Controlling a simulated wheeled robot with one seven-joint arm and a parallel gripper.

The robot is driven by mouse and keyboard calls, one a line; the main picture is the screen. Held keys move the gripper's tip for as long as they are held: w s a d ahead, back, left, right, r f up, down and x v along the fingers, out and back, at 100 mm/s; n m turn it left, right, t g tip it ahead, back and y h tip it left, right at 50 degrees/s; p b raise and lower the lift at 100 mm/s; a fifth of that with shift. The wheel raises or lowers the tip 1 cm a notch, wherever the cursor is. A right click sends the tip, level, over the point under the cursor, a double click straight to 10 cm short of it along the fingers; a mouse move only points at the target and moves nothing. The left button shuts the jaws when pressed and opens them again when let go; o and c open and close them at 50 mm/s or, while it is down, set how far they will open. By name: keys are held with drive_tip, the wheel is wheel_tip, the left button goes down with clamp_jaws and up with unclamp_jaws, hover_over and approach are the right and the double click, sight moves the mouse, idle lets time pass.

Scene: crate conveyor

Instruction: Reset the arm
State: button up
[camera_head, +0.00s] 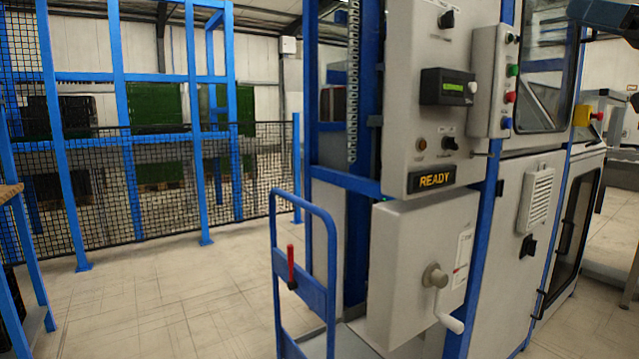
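My gripper is not in view, so its opening cannot be seen. A dark blue part (606,14) cuts into the top right corner; I cannot tell whether it belongs to my arm. The task names no other object.
A grey machine cabinet (408,90) with knobs, buttons and a lit READY sign (431,179) stands close at centre right. A crank handle (449,322) juts from its lower box. A blue rail frame (303,215) with a red lever stands beside it. Floor (180,290) at left is clear before mesh fencing (105,195).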

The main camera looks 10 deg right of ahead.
drive_tip(key=w+a+f+m+h+p, duration=0.1)
drive_tip(key=w+a+f+m+h, duration=0.2)
drive_tip(key=f, duration=0.8)
drive_tip(key=w+f+m+h+p, duration=0.1)
drive_tip(key=f+m+h, duration=0.25)
drive_tip(key=f, duration=0.65)
drive_tip(key=s+a+f+m+g+h+p, duration=0.15)
drive_tip(key=s+a+f, duration=0.3)
drive_tip(key=f, duration=0.55)
drive_tip(key=s+a+f+m+g+h+p, duration=0.1)
drive_tip(key=s+a+f+m+h, duration=0.15)
drive_tip(key=a+f, duration=0.45)
drive_tip(key=s+a+f+n+g+p, duration=0.1)
drive_tip(key=s+a+f, duration=0.3)
drive_tip(key=s+f, duration=0.3)
drive_tip(key=s+a+f+g+p, duration=0.1)
drive_tip(key=s+a+f, duration=0.25)
drive_tip(key=s, duration=0.55)
drive_tip(key=s+a+r+n+g+y+p, duration=0.1)
drive_tip(key=s+a+r+n, duration=0.1)
drive_tip(key=s, duration=0.8)
drive_tip(key=s+a+r+n+y+p, duration=0.1)
drive_tip(key=s+a+n+y+p, duration=0.1)
drive_tip(key=s, duration=0.9)
drive_tip(key=shift+s+a+r+n+g, duration=0.15)
drive_tip(key=shift+a+r+n+g, duration=0.2)
drive_tip(key=shift+a+n, duration=0.55)
